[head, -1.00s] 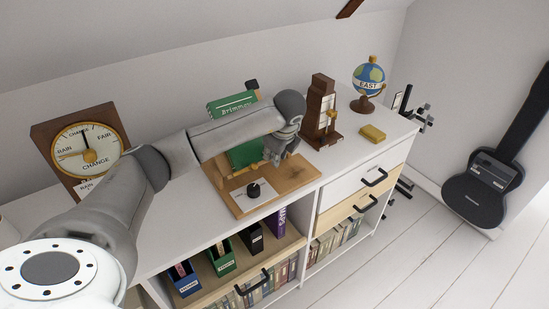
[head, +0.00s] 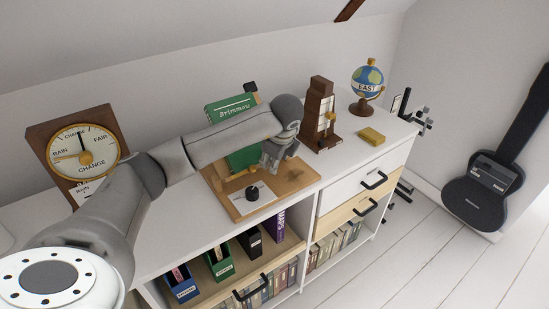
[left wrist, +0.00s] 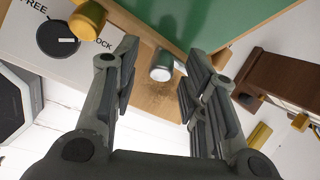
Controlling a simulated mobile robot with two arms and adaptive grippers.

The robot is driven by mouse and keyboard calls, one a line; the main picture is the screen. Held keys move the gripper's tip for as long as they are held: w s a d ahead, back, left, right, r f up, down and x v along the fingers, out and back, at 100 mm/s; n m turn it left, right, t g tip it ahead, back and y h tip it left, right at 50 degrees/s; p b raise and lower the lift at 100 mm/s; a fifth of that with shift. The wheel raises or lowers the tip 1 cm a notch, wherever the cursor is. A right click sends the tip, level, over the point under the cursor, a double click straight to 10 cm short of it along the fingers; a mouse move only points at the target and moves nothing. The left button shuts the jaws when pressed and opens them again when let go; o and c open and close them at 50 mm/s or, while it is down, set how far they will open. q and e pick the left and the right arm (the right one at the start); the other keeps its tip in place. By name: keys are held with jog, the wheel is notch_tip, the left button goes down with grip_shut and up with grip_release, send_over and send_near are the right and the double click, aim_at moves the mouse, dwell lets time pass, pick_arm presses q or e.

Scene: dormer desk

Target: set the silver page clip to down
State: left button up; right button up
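The silver page clip (left wrist: 162,66) is a short pale cylinder with a green part beside it. It shows in the left wrist view at the edge of the green book (left wrist: 205,20), over the wooden board (head: 235,205). My left gripper (left wrist: 160,62) is open, with one finger on each side of the clip in that view; I cannot tell whether either touches it. A gold clip (left wrist: 88,20) is left of it. In the head view my left gripper (head: 277,153) is low over the board, and the silver clip cannot be made out there. My right gripper is not in view.
A black knob (head: 253,192) sits on a white plate marked FREE and LOCK. A brown metronome-like box (head: 318,112), a gold block (head: 371,136) and a globe (head: 368,80) stand right of the board. A dial (head: 82,150) stands left. The cabinet top's front left is clear.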

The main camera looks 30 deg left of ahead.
pick_arm(q)
jog(key=v, duration=1.2)
